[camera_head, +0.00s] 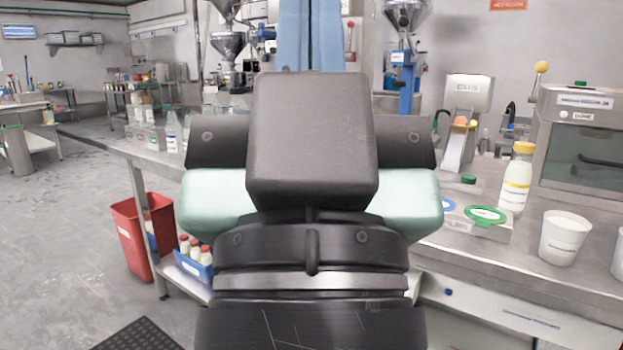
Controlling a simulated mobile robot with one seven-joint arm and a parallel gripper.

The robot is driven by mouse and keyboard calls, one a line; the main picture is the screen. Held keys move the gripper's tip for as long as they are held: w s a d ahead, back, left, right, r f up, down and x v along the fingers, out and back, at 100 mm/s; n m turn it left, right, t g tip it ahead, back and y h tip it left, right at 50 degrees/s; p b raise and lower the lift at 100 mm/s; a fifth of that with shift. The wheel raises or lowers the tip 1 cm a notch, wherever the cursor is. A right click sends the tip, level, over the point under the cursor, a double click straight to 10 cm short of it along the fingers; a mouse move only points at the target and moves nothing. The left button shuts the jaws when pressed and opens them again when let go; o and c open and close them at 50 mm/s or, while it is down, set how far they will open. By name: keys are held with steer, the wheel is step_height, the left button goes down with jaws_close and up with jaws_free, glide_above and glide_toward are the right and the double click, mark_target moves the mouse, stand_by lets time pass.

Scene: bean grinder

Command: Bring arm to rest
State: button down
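My arm's end with my gripper (311,140) fills the middle of the head view, seen from behind. It shows as a dark block with dark side pieces and pale green parts to the left and right. The fingertips are hidden, so I cannot see whether they are open or hold anything. The arm stands in front of the steel counter (480,252) and hides its middle part.
On the right of the counter stand a white cup (564,237), a yellow-capped bottle (516,180), a green ring (485,215) and a steel machine (578,145). Glass bottles (172,132) stand on the left.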

step_height(320, 180, up, 38)
steer(key=p, duration=3.6)
steer(key=shift+w+p, duration=0.25)
steer(key=shift+p, duration=0.15)
